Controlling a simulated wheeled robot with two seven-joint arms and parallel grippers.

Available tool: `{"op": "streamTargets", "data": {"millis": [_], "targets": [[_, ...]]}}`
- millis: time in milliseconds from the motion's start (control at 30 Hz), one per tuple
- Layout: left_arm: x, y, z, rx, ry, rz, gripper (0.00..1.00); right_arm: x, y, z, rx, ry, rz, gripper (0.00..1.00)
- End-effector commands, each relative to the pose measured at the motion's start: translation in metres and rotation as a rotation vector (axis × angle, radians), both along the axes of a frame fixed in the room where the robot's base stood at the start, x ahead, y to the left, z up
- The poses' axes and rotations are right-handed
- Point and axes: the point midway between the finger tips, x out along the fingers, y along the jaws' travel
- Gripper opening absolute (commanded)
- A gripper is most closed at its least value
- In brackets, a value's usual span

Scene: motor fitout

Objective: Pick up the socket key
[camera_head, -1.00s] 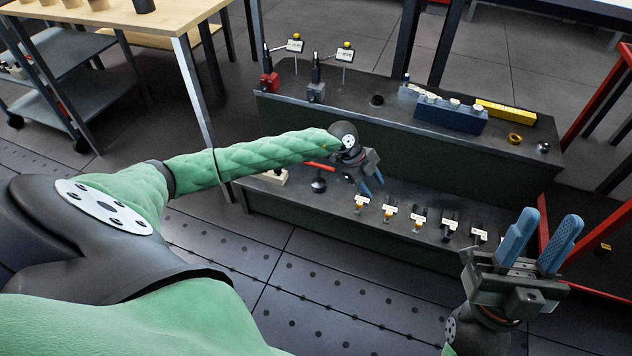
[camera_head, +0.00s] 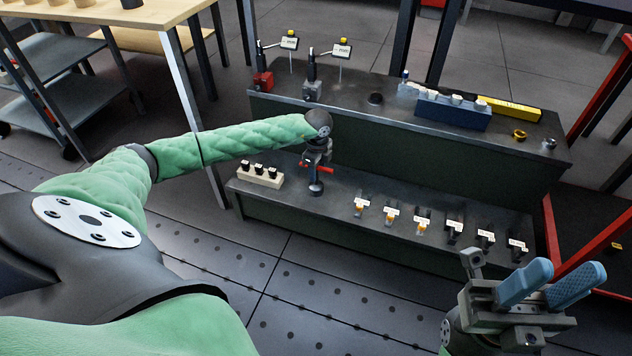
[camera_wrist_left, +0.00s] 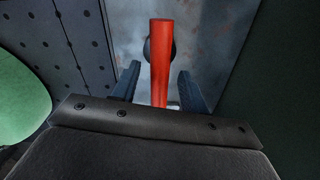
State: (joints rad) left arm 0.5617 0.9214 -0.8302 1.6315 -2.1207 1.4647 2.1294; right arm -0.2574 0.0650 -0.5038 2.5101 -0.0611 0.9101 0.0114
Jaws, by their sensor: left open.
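The socket key appears to be the tool with a red crossbar handle (camera_head: 328,169) above a dark round foot (camera_head: 316,189), standing on the lower step of the bench. My left gripper (camera_head: 317,164) is over it, pointing down, and partly hides it. In the left wrist view the red bar (camera_wrist_left: 161,50) runs between the two fingers of my open left gripper (camera_wrist_left: 158,82), with a visible gap on each side. The tool's lower part is mostly hidden there. My right gripper (camera_head: 551,284) is open and empty at the lower right, away from the bench.
A pale block with several dark-topped pieces (camera_head: 260,176) stands left of the tool. Several small labelled parts (camera_head: 421,222) line the step to the right. The upper step carries a blue block (camera_head: 452,112), a yellow bar (camera_head: 509,109) and two gauge stands. A wooden table (camera_head: 160,14) stands upper left.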

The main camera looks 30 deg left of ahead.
Motion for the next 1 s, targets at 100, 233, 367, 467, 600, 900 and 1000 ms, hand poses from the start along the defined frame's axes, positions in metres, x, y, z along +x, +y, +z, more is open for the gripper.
{"op": "streamTargets", "data": {"millis": [100,233,367,467,600,900,1000], "targets": [[-0.002,0.003,-0.021,-0.001,0.001,0.0,0.44,0.001,0.002,-0.011,-0.014,0.005,-0.004,0.36],[-0.002,0.004,-0.031,0.0,0.0,0.001,0.44,0.001,0.003,-0.014,-0.021,0.008,-0.006,0.36],[-0.001,0.004,-0.031,0.0,-0.001,0.001,0.44,0.001,0.003,-0.014,-0.022,0.009,-0.007,0.36],[-0.002,0.003,-0.031,0.0,0.0,0.001,0.44,0.001,0.003,-0.014,-0.022,0.009,-0.007,0.36],[-0.002,0.003,-0.031,-0.001,0.0,0.0,0.17,0.001,0.003,-0.014,-0.022,0.009,-0.007,0.36],[-0.001,0.003,-0.03,-0.001,-0.001,0.0,0.0,0.001,0.003,-0.014,-0.022,0.008,-0.007,0.36],[-0.001,0.003,-0.03,-0.001,-0.001,0.0,0.0,0.001,0.003,-0.013,-0.021,0.007,-0.007,0.36]]}}
